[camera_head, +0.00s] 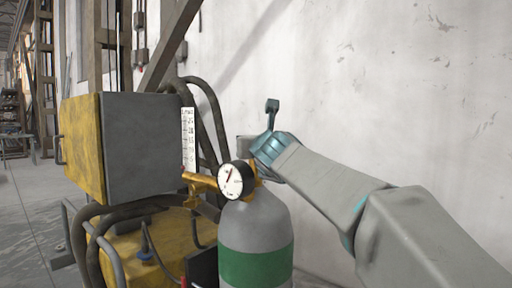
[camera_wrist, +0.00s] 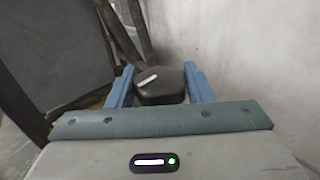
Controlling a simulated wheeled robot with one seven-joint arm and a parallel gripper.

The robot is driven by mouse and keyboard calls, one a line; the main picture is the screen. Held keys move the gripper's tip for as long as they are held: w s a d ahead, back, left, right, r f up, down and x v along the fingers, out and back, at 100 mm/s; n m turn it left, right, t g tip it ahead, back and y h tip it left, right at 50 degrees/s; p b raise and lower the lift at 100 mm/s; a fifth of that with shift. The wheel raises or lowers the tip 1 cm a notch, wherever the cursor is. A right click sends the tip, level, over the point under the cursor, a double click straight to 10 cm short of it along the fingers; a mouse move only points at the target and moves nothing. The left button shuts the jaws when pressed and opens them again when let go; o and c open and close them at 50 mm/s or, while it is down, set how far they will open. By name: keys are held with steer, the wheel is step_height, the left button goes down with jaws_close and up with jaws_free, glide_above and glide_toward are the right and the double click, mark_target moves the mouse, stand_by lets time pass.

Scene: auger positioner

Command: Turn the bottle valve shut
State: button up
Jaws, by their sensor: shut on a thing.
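The grey gas bottle (camera_head: 262,222) with a green band stands upright at the lower middle of the head view. A brass fitting (camera_head: 201,183) and a round white-faced gauge (camera_head: 236,180) sit at its top. The dark valve knob (camera_wrist: 162,92), with a white mark on top, lies between my gripper's two blue fingers in the wrist view. My gripper (camera_wrist: 160,80) is shut on this knob. In the head view, my gripper (camera_head: 256,150) reaches the bottle top from the right; its fingertips and part of the knob (camera_head: 245,145) are hard to make out.
A yellow and grey machine box (camera_head: 145,145) with dark hoses (camera_head: 208,105) stands close to the left of the bottle. A pale wall (camera_head: 370,80) rises behind. A diagonal beam (camera_head: 170,45) leans at the upper left.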

steer(key=shift+r, duration=0.1)
stand_by(0.3)
steer(key=o, duration=1)
step_height(320, 180, up, 5)
steer(key=p, duration=0.4)
steer(key=shift+f+p, duration=0.2)
steer(key=shift+p, duration=0.2)
steer(key=d+p, duration=0.1)
steer(key=d+r+p, duration=0.1)
steer(key=p, duration=0.1)
steer(key=shift+s+d+r, duration=0.15)
steer(key=shift+s+r, duration=0.05)
steer(key=shift+s, duration=0.1)
steer(key=d+r+p, duration=0.1)
steer(key=d+p, duration=0.2)
steer(key=s+d+r+p, duration=0.1)
steer(key=d+r+p, duration=0.1)
steer(key=d+p, duration=0.1)
steer(key=s+d+r+p, duration=0.1)
steer(key=d+r+p, duration=0.1)
steer(key=p, duration=0.3)
steer(key=shift+s+d, duration=0.25)
steer(key=shift+d, duration=0.2)
